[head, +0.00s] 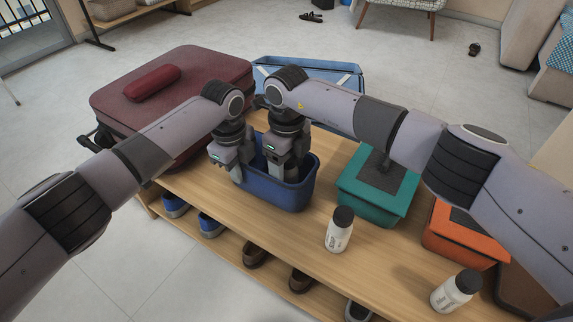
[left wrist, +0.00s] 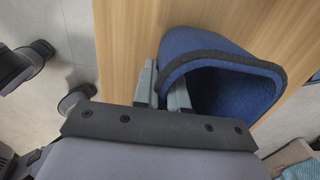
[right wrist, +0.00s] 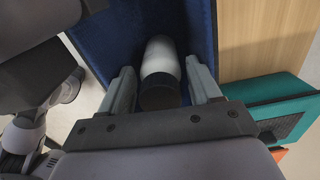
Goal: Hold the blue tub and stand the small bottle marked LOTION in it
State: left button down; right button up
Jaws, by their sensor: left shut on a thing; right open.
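The blue tub (head: 277,194) stands on the wooden bench. My left gripper (head: 233,174) is shut on its rim at the left side; the left wrist view shows the fingers (left wrist: 163,90) on either side of the tub wall (left wrist: 205,48). My right gripper (head: 284,174) reaches down into the tub. In the right wrist view, a small white bottle (right wrist: 160,58) with a black cap is in the tub, cap towards me, seemingly upright. The open fingers (right wrist: 160,80) are on both sides of it, with a gap at left. Its label cannot be read, and the head view hides it.
Two similar white bottles with black caps stand on the bench, one at the middle (head: 339,231) and one at the right (head: 455,291). A teal box (head: 374,199) and an orange box (head: 452,247) are right of the tub. A maroon suitcase (head: 205,70) is behind left.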

pick_arm(q)
jog(key=shift+s+a+f, duration=0.15)
jog(key=shift+a+f, duration=0.1)
jog(key=shift+f, duration=0.05)
pick_arm(e)
jog(key=shift+r, duration=2.35)
pick_arm(q)
jog(key=shift+a, duration=0.1)
pick_arm(e)
jog(key=shift+r, duration=1.95)
pick_arm(q)
jog(key=c, duration=1.1)
grip_release()
pick_arm(e)
jog(key=shift+a+f, duration=0.1)
pick_arm(q)
jog(key=shift+r, duration=0.1)
